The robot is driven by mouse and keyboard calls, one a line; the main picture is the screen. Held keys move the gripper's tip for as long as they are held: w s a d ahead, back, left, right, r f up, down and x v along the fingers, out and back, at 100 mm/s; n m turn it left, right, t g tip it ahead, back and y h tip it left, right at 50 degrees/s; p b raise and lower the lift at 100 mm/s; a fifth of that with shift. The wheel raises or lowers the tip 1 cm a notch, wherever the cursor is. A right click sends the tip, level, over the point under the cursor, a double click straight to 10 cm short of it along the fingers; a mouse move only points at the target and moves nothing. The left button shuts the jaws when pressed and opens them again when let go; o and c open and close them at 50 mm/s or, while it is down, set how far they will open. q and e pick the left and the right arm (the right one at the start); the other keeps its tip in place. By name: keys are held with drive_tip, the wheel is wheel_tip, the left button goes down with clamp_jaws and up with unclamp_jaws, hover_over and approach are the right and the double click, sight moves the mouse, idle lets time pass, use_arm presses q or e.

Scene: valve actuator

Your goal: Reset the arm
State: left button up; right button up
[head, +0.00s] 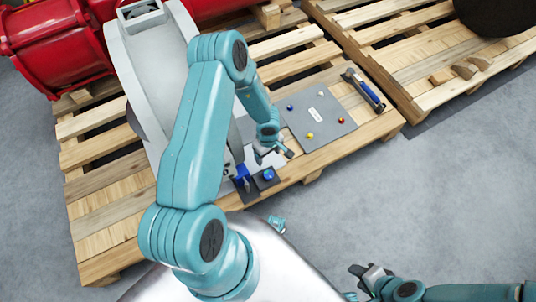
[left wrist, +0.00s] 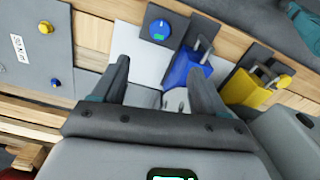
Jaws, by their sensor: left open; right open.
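My left arm reaches over the pallet, and its gripper (head: 270,152) is beside a blue padlock (head: 242,173) and a blue knob (head: 267,174). In the left wrist view the gripper (left wrist: 160,80) is open, with nothing visibly clamped. The blue padlock (left wrist: 187,72) appears beyond its right finger and the blue knob (left wrist: 159,30) farther off. A yellow padlock (left wrist: 250,86) hangs right of the blue one. My right gripper (head: 368,275) is open and empty over the floor. The grey actuator (head: 143,70) is partly hidden by my left arm.
A grey panel (head: 318,122) with several coloured knobs lies on the wooden pallet (head: 95,220). A blue-handled tool (head: 363,90) lies at its right. Red pipework (head: 60,45) stands at the back left. Grey floor (head: 450,190) at the right is clear.

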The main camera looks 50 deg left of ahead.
idle(0.4)
use_arm(q)
drive_tip(key=s+d+r+m+h, duration=0.1)
drive_tip(key=s+d+r+m, duration=0.1)
drive_tip(key=s+d+m, duration=0.4)
drive_tip(key=s+d+r+m+h, duration=0.15)
drive_tip(key=d+m, duration=0.25)
drive_tip(key=d, duration=0.5)
drive_tip(key=s+d+r+m+h, duration=0.1)
drive_tip(key=s+d+r+m, duration=0.25)
drive_tip(key=d+m, duration=0.3)
wheel_tip(320, 180, up, 20)
drive_tip(key=n+p, duration=0.2)
drive_tip(key=p, duration=1.8)
drive_tip(key=shift+w+d, duration=0.15)
drive_tip(key=shift+d, duration=0.3)
